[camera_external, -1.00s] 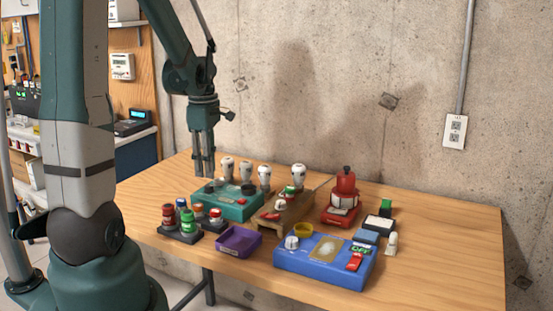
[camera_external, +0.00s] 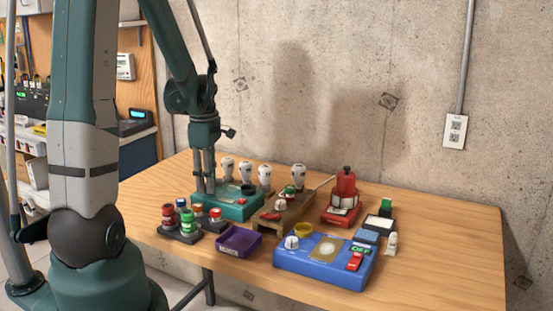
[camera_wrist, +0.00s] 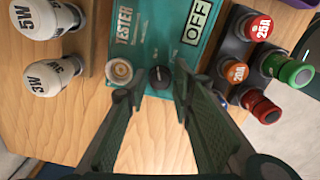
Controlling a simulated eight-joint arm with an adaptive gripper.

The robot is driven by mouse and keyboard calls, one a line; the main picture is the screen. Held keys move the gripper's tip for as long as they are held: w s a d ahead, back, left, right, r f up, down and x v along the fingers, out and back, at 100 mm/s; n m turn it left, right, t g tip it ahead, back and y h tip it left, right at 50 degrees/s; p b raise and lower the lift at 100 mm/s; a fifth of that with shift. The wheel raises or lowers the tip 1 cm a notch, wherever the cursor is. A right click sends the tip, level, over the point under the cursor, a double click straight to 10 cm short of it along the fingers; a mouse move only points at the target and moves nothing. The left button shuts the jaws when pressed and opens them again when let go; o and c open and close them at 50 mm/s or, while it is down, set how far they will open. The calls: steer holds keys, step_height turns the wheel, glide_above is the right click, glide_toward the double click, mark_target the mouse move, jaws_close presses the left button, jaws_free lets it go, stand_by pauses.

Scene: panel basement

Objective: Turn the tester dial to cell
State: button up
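The teal tester (camera_external: 240,208) sits at the back left of the table, and in the wrist view (camera_wrist: 150,25) it shows the words TESTER and OFF. Its small black dial (camera_wrist: 160,76) is near the edge of the tester, beside a round pale socket (camera_wrist: 119,70). My gripper (camera_wrist: 154,84) is open, with one finger on each side of the dial. I cannot tell whether the fingers touch it. In the external view my gripper (camera_external: 205,189) points down at the tester's left end, and the dial is not clear there.
White bulbs (camera_external: 264,175) stand behind the tester. A dark rack (camera_external: 180,234) of red and green fuses is close in front. A purple tray (camera_external: 239,240), a wooden stand (camera_external: 285,217), a blue box (camera_external: 325,270) and a red device (camera_external: 343,200) stand nearby.

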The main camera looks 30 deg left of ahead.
steer(key=c, duration=0.5)
steer(key=shift+m, duration=0.5)
steer(key=m+b, duration=0.1)
steer(key=m, duration=0.3)
steer(key=shift+m+b, duration=0.3)
steer(key=shift+b, duration=0.1)
steer(key=m+b, duration=0.1)
steer(key=m, duration=0.5)
steer(key=m+b, duration=0.1)
steer(key=m, duration=0.5)
steer(key=shift+m, duration=0.3)
steer(key=m, duration=0.6)
steer(key=shift+b, duration=0.35)
